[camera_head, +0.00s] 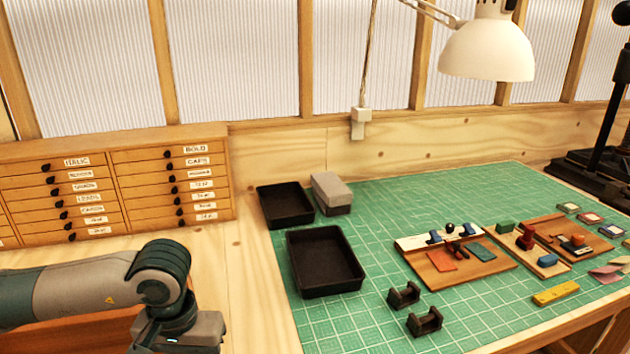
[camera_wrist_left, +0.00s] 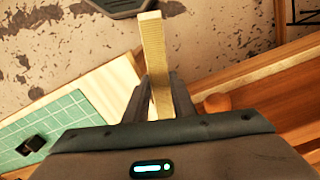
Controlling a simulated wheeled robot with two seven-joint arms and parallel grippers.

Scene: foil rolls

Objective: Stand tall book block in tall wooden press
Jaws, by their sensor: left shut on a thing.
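A tall, thin, pale yellow-tan block (camera_wrist_left: 153,45), which looks like the book block, is clamped between the fingers of my left gripper (camera_wrist_left: 158,88) in the left wrist view. It sticks out well past the fingertips. In the head view my left arm comes in at the bottom left and its fingers and the block are below the frame. I cannot pick out a tall wooden press for certain in either view. My right gripper is not in view.
Brown wood with a round knob (camera_wrist_left: 217,102) lies close right of the fingers. The green mat (camera_head: 390,205) bears black trays (camera_head: 328,288), a grey box (camera_head: 331,206), dark cradles (camera_head: 425,322) and wooden tool boards. A drawer cabinet (camera_head: 120,140) stands behind my left arm.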

